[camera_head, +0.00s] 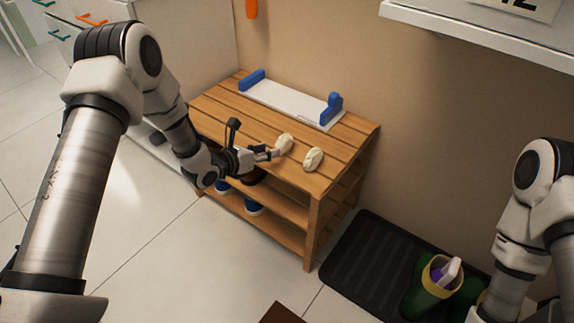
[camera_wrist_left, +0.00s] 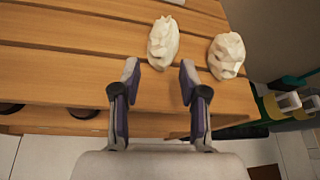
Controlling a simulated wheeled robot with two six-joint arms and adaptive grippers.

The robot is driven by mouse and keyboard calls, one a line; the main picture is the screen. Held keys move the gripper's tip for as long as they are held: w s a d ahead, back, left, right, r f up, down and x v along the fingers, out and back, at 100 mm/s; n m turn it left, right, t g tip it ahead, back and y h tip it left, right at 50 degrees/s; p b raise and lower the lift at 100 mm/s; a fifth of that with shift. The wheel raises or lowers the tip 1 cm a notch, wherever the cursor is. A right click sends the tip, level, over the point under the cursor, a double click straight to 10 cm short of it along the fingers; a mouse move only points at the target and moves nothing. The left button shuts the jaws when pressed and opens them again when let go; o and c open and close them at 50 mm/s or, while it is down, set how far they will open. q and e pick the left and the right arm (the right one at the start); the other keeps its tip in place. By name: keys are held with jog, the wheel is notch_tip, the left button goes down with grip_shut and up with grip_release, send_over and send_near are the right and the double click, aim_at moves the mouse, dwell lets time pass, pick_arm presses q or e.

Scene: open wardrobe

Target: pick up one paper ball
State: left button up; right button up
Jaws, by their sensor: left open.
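Two crumpled cream paper balls lie on top of the slatted wooden bench (camera_head: 225,108). One paper ball (camera_head: 284,143) is right by my left gripper's tips; the other paper ball (camera_head: 313,159) is to its right. My left gripper (camera_head: 272,154) is open and empty, low over the bench top. In the left wrist view, the nearer ball (camera_wrist_left: 163,42) sits just beyond the gap between the fingertips (camera_wrist_left: 158,72). The other ball (camera_wrist_left: 226,56) sits beyond and right of the right finger. My right gripper is out of the picture.
A white board with blue ends (camera_head: 292,102) lies at the back of the bench against the wall. Blue shoes (camera_head: 254,207) stand on the shelf below. A dark mat (camera_head: 372,262) with green boots (camera_head: 424,291) is at the right. A white shelf (camera_head: 480,30) juts out above.

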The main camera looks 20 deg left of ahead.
aim_at(283, 145)
pick_arm(q)
jog(key=b+x, duration=0.1)
jog(key=x, duration=0.2)
jog(key=b+x, duration=0.1)
jog(key=x, duration=0.3)
jog(key=shift+w+d+r+b, duration=0.15)
jog(key=shift+w+b, duration=0.05)
jog(key=shift+b, duration=0.1)
jog(key=shift+r, duration=0.1)
jog(key=c, duration=0.5)
